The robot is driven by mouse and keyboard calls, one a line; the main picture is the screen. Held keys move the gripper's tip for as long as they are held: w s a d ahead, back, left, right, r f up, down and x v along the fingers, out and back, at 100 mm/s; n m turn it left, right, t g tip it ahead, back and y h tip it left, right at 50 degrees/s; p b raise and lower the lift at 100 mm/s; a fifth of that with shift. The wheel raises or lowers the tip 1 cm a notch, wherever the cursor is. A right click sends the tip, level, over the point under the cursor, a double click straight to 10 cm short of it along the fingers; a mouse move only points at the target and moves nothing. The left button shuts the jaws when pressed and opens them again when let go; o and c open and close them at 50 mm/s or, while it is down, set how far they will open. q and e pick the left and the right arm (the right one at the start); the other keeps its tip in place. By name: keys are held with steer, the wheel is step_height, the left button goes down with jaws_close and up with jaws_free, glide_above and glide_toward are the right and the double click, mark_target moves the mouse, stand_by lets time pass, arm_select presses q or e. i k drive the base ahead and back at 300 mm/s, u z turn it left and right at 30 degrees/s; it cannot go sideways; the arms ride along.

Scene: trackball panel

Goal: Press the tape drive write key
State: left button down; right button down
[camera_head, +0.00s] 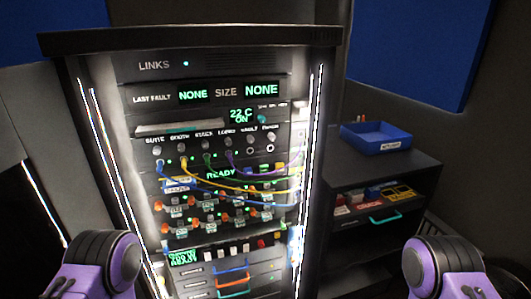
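A tall dark rack (303,40) stands in front of me. Low on it is a unit with a small green-lit display (183,257) and a row of small pale keys (234,249), with a red key (261,244) towards the right end. This may be the tape drive, but its lettering is too small to read, so I cannot tell which key is write. Only purple and black links of my arms show, at the lower left and lower right. Neither gripper is in view, and nothing of mine touches the rack.
Above the keys, colored cables (235,187) hang across the rack front among orange knobs. Drawers with blue, orange and green handles (232,268) lie below. A dark cabinet (420,170) at right carries a blue tray (376,138). Space before the rack looks clear.

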mark_target(263, 168)
steer(key=i, duration=0.9)
